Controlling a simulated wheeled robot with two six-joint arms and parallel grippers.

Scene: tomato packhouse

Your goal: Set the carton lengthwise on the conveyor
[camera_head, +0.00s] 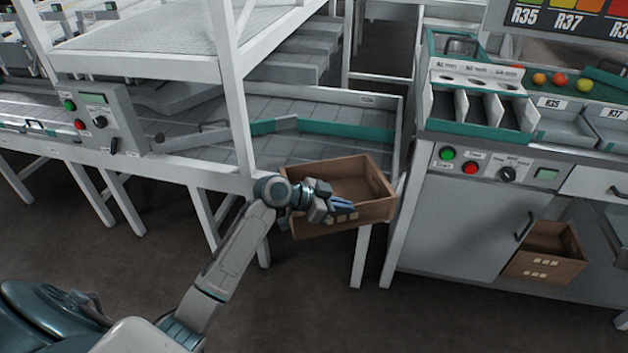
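The carton (372,212) is an open, empty-looking brown box with small pale labels on its near side. It is slightly tilted in the picture, at the front right end of the conveyor (205,148). My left gripper (341,204) is shut on the carton at its near wall, and the fingers partly cover that wall. The carton overlaps the conveyor's front edge in the view; I cannot tell whether it touches the conveyor. My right gripper is out of view.
A green guide rail (335,128) crosses the conveyor behind the carton. A white upright post (236,100) stands left of it. A sorting bench (460,215) with tomatoes on top stands to the right. Another brown carton (545,262) sits low at that bench.

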